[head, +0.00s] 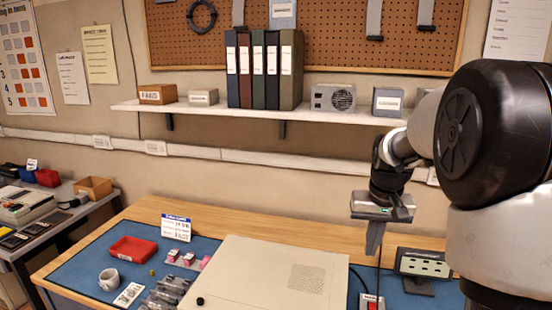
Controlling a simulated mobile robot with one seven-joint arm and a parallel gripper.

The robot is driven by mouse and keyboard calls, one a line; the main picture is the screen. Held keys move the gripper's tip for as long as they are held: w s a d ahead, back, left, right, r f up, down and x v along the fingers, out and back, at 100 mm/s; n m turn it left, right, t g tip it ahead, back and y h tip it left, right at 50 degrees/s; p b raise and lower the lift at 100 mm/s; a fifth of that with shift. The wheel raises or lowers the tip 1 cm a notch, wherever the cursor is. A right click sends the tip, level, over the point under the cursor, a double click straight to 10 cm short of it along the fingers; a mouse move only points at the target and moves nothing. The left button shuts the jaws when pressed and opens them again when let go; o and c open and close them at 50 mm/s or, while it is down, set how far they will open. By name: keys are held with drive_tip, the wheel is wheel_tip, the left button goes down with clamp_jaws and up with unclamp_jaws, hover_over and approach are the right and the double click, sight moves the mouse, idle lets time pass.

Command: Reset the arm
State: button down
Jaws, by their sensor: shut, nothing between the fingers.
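My arm comes in from the right side of the head view, with its large black and white joints in front. My gripper (374,240) hangs below the wrist, pointing down, with its fingers together and nothing between them. It is in the air near the right end of a beige computer case (262,262) and clear of the wall shelf.
A shelf (215,111) with binders (258,70) runs along the wall. A side table (72,222) stands left.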

drive_tip(key=s+a+r+n+t+p, duration=0.1)
drive_tip(key=s+a+r, duration=0.2)
drive_tip(key=s+r, duration=0.35)
drive_tip(key=s+a+r+t+p, duration=0.1)
drive_tip(key=s+a+r, duration=0.3)
drive_tip(key=s+r, duration=0.3)
drive_tip(key=s+a+n+t+p, duration=0.1)
drive_tip(key=s+a+p, duration=0.1)
drive_tip(key=s, duration=0.9)
drive_tip(key=shift+a+f+t, duration=0.3)
drive_tip(key=shift+f, duration=0.1)
drive_tip(key=shift+a, duration=0.1)
